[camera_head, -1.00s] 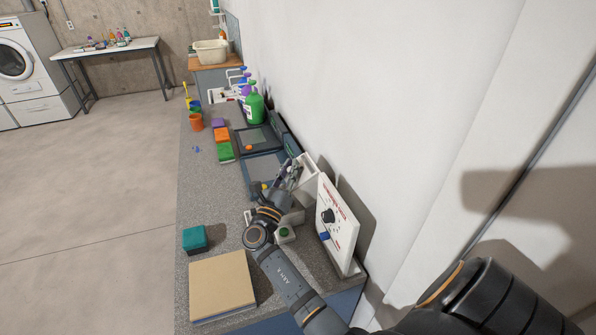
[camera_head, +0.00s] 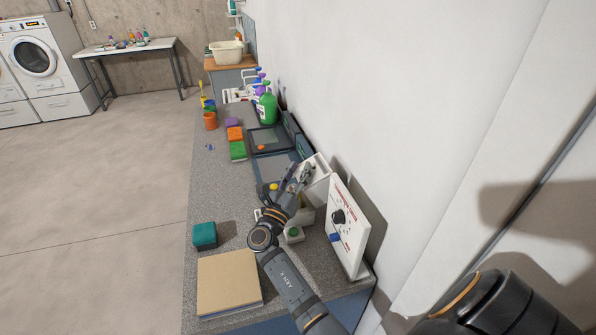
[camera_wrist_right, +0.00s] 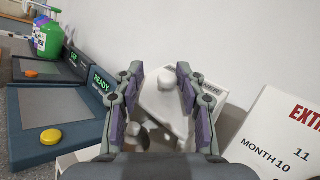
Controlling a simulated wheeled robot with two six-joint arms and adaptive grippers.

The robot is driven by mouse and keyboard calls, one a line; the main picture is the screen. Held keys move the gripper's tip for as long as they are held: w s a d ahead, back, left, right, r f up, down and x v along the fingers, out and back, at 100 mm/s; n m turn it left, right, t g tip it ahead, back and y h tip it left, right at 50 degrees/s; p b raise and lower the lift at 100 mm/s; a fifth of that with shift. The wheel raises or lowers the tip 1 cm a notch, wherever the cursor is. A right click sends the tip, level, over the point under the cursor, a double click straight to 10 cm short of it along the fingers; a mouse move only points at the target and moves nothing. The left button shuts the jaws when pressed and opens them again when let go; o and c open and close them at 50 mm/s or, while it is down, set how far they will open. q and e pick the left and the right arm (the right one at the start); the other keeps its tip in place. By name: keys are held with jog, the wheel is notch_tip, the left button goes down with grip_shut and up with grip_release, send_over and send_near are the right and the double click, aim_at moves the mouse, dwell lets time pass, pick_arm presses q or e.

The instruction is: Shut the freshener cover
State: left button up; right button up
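The white freshener (camera_head: 319,176) is a boxy unit close to the wall, beyond the upright white panel. My right gripper (camera_head: 303,173) is right beside the freshener in the head view. In the wrist view its two fingers (camera_wrist_right: 158,88) are spread apart, with nothing clearly clamped between them. My left gripper is not in view.
An upright white panel (camera_head: 347,229) with a black knob stands close to the right of my arm. Dark scales (camera_wrist_right: 50,125) with a yellow button lie left of it. A teal block (camera_head: 204,235), a tan board (camera_head: 228,283) and a green bottle (camera_head: 267,107) are on the counter.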

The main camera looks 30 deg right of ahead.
jog(key=shift+w+r, duration=0.1)
jog(key=shift+r, duration=0.15)
notch_tip(320, 180, up, 10)
jog(key=shift+f, duration=0.2)
dwell(0.6)
